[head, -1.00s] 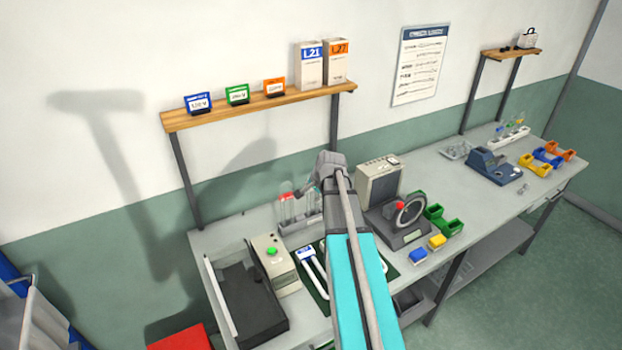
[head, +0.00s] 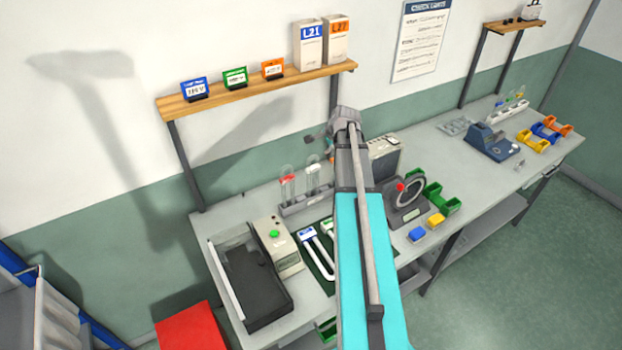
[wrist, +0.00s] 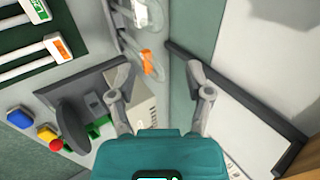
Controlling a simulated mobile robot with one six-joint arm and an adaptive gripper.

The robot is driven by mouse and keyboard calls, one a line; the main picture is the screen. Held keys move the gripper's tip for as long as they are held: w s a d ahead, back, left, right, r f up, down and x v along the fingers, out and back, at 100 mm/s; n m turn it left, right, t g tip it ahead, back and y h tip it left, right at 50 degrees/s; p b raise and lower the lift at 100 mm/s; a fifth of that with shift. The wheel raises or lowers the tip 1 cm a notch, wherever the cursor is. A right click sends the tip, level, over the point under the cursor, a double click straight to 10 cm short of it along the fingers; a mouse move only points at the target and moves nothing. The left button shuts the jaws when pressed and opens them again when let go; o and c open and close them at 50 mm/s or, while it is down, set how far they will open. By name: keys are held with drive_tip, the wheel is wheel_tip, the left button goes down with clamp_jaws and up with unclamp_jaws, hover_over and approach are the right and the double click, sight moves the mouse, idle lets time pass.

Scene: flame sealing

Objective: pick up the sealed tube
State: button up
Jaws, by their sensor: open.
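Clear upright tubes stand in a grey rack (head: 307,203) at the back of the bench. One tube has a red band (head: 288,182) and another a white one (head: 313,178). I cannot tell which tube is sealed. My gripper (wrist: 155,78) is open and empty, apart from the tubes. In the head view my wrist mostly hides it, above the right end of the rack.
A beige box with a green button (head: 274,234) and a black tray (head: 250,285) stand left. A machine with a round wheel (head: 410,195) stands right of my arm. A wall shelf (head: 250,90) overhangs the back.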

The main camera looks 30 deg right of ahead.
sight(314, 156)
drive_tip(key=shift+b+x, duration=3.4)
drive_tip(key=shift+x, duration=0.75)
drive_tip(key=shift+f, duration=0.15)
drive_tip(key=b+x, duration=0.3)
drive_tip(key=shift+s+a+f, duration=0.1)
drive_tip(key=shift+f, duration=0.1)
drive_tip(key=shift+b+x, duration=0.75)
drive_tip(key=shift+x, duration=0.15)
drive_tip(key=shift+r, duration=0.1)
clamp_jaws()
